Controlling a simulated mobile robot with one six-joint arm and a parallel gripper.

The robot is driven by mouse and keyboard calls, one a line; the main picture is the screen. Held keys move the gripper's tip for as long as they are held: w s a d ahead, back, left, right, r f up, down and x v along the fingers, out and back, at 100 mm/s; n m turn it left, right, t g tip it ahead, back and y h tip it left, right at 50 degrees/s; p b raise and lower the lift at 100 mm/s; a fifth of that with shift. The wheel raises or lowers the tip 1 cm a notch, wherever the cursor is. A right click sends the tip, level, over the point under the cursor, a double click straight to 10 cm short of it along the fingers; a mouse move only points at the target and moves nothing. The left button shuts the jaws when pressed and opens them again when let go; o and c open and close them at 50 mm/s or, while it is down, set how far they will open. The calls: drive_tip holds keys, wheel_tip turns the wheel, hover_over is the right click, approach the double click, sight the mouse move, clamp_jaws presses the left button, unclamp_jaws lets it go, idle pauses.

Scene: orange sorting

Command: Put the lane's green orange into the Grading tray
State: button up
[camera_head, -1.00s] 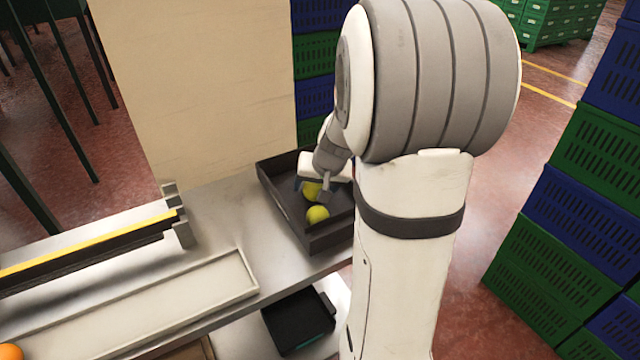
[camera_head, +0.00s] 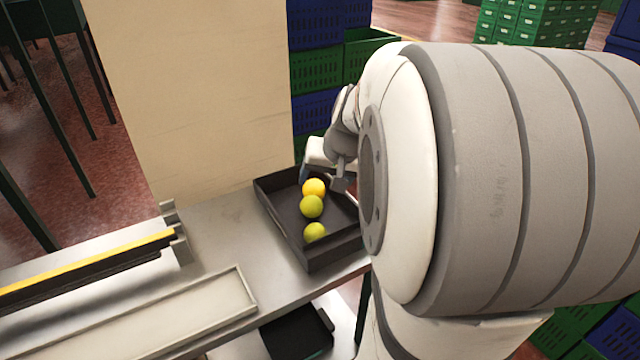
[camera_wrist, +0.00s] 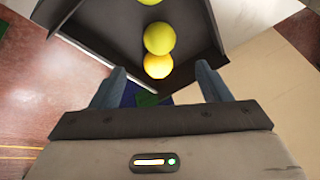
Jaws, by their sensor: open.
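A dark open tray (camera_head: 285,222) stands at the right end of the metal bench; no label on it shows. In it lie a yellow-orange fruit (camera_head: 314,187) and two yellow-green ones, a middle green orange (camera_head: 311,207) and a nearer green orange (camera_head: 315,232). My gripper (camera_head: 322,178) is at the tray's far end, above and behind the fruit. In the wrist view my gripper (camera_wrist: 158,82) is open and empty, its blue-grey fingers apart. The yellow-orange fruit (camera_wrist: 158,66) shows just beyond the fingertips, touching or nearly touching a green orange (camera_wrist: 159,38).
A pale, shallow trough (camera_head: 150,320) and a yellow-topped rail (camera_head: 85,265) lie left of the tray. A black bin (camera_head: 298,335) sits on a lower level. Blue and green crates (camera_head: 315,70) are stacked behind. My arm hides the right side.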

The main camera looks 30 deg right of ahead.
drive_tip(key=s+a+f+n+g, duration=0.2)
drive_tip(key=s+a+n, duration=0.3)
drive_tip(key=s+a, duration=0.9)
drive_tip(key=shift+s+a+f+n+g, duration=0.2)
drive_tip(key=shift+a+f+n+g, duration=0.15)
drive_tip(key=shift+f, duration=0.5)
